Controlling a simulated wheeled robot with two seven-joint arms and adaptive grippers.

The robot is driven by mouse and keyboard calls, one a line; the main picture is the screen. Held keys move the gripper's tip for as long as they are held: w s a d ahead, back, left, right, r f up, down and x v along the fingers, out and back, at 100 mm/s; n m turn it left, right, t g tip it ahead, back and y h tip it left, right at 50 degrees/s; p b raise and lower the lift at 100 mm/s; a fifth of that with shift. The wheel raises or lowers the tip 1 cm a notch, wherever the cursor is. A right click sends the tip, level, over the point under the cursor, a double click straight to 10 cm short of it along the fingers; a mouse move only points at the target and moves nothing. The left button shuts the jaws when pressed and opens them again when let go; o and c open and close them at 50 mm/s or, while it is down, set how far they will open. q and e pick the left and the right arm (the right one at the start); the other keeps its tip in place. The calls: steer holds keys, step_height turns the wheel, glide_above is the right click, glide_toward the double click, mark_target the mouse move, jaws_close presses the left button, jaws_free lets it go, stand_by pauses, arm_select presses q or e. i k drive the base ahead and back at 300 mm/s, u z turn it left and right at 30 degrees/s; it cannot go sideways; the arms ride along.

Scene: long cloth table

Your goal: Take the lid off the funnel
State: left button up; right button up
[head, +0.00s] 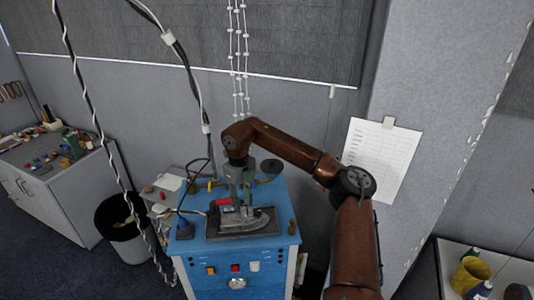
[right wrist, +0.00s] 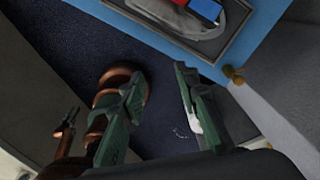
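I cannot make out a funnel or a lid for certain in either view. My right gripper (head: 241,200) points down over the cabinet in the head view. In the right wrist view its two green fingers (right wrist: 155,110) stand apart with nothing between them. My left gripper does not show in the head view.
A grey iron (head: 245,219) sits in a dark tray (head: 272,231) on the cabinet. A brass knob (right wrist: 235,75) is at the cabinet's side. A black bin (head: 122,228) and a cluttered white cabinet (head: 50,200) stand left. Cables hang at left.

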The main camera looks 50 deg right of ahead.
mark_target(269, 166)
steer(key=z, duration=0.5)
steer(key=i, duration=1.55)
steer(key=z, duration=0.5)
